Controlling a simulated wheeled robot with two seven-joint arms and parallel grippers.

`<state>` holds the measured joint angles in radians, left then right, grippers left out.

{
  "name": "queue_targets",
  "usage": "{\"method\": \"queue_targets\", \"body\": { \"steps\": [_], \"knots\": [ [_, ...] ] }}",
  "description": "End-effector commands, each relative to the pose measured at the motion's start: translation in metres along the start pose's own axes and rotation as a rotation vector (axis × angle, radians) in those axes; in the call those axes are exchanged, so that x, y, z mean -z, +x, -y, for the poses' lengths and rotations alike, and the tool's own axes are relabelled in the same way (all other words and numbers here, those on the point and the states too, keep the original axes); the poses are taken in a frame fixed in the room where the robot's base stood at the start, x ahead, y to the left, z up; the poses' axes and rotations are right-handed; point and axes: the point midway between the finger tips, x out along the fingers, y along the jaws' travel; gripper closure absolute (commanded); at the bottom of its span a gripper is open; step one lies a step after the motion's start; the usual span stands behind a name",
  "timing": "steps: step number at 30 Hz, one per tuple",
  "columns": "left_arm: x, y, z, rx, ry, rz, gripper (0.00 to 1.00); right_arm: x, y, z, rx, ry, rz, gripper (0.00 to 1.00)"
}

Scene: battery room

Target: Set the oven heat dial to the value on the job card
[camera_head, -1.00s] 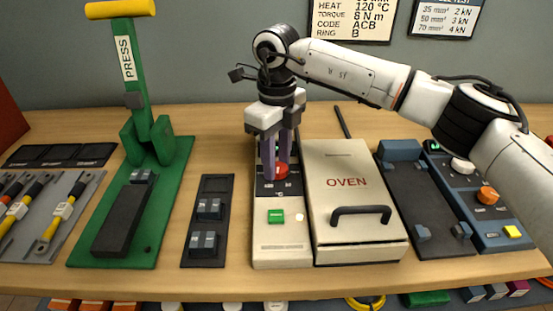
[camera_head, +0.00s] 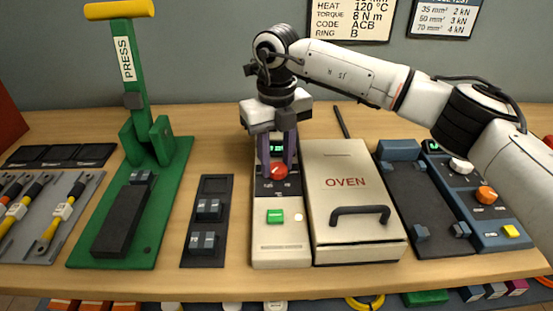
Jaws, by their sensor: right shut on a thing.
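The red heat dial (camera_head: 279,171) is on the dark upper panel of the cream oven control box (camera_head: 283,250). My right gripper (camera_head: 277,164) reaches down from above, its two purple fingers shut on the dial. A small green display (camera_head: 277,148) shows between the fingers; its digits are too small to read. The job card (camera_head: 352,20) on the wall reads heat 120 °C, torque 8 N m, code ACB, ring B; its top is cut off. My left gripper is out of view.
The cream oven (camera_head: 345,182) with a black handle stands just right of the control box. A green button (camera_head: 275,216) is below the dial. A green press (camera_head: 150,150) stands to the left, and a blue control box (camera_head: 480,205) to the right.

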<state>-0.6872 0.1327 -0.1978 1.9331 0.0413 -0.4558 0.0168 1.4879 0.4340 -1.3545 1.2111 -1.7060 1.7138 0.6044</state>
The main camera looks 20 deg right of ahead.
Motion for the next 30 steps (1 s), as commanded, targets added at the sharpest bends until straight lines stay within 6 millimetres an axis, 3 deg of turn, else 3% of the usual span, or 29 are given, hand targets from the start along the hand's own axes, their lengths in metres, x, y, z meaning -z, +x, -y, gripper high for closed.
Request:
{"method": "queue_targets", "body": {
  "steps": [7, 8, 11, 22, 30],
  "knots": [
    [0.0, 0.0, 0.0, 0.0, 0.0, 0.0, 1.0, -0.001, -0.002, 0.001, 0.0, 0.001, 0.005, 0.91],
    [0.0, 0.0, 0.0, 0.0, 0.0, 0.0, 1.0, -0.001, -0.002, 0.001, 0.0, 0.001, 0.005, 0.67],
    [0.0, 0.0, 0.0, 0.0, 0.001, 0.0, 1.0, -0.001, -0.002, 0.001, 0.0, 0.0, 0.004, 0.5],
    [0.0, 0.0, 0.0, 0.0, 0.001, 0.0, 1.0, -0.001, -0.005, 0.0, 0.0, -0.001, 0.003, 0.5],
    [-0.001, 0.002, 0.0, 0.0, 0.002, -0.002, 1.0, -0.001, -0.052, 0.0, 0.0, -0.001, 0.007, 0.5]
  ]
}}
